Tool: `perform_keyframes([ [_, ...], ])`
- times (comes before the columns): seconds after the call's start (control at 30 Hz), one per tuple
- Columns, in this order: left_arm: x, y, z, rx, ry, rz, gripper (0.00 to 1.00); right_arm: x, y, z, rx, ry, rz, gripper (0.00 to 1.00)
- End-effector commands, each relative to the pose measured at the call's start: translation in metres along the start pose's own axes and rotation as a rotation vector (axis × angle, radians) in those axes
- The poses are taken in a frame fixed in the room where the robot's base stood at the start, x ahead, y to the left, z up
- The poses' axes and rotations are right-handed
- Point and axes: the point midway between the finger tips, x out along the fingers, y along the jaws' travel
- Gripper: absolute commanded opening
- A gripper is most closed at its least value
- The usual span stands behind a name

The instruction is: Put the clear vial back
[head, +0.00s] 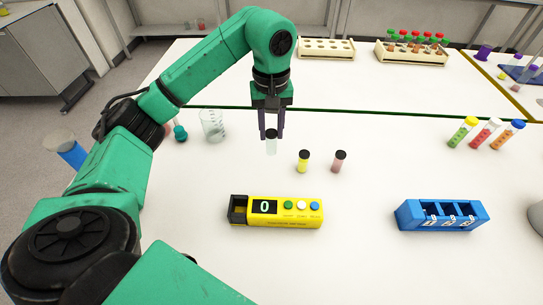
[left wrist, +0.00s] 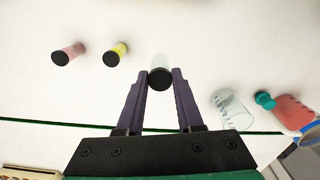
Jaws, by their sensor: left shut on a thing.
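The clear vial (head: 271,145) with a black cap is between the fingertips of my left gripper (head: 272,133), which is shut on it near the cap. The vial is upright; I cannot tell whether its base touches the table. In the left wrist view the clear vial (left wrist: 160,74) shows between the two dark fingers of my left gripper (left wrist: 161,82). A yellow vial (head: 303,161) and a pink vial (head: 339,161), both black-capped, stand to its right. My right gripper is not in view.
A yellow device (head: 285,223) with a display reading 0 lies in front, its dark slot at left. A blue rack (head: 442,226) is at right. A glass beaker (head: 212,127) stands left of the gripper. White table lies bare between.

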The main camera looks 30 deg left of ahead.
Motion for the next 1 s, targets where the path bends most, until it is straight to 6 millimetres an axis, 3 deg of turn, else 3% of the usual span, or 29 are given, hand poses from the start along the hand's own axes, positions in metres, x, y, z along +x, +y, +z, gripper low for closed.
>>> perform_keyframes([
  [0.03, 0.018, 0.0, 0.002, 0.002, -0.006, -0.002, 0.0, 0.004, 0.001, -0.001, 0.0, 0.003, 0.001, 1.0],
  [0.33, 0.067, -0.001, 0.001, 0.0, -0.003, -0.004, 0.0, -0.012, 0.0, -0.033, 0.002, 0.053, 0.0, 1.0],
  [0.67, 0.078, 0.0, 0.0, 0.001, 0.0, -0.001, 0.0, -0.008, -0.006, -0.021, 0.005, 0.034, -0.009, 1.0],
  [0.7, 0.079, 0.0, 0.0, 0.001, 0.0, -0.001, 0.39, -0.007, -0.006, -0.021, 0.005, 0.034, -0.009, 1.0],
  [0.77, 0.078, 0.0, 0.0, 0.001, 0.0, -0.001, 0.62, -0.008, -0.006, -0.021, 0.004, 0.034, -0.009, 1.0],
  [0.8, 0.078, 0.0, 0.0, 0.001, 0.0, -0.001, 0.66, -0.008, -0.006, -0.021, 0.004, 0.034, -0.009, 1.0],
  [1.0, 0.077, 0.0, 0.0, 0.001, 0.0, -0.001, 0.66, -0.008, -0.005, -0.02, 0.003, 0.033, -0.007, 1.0],
])
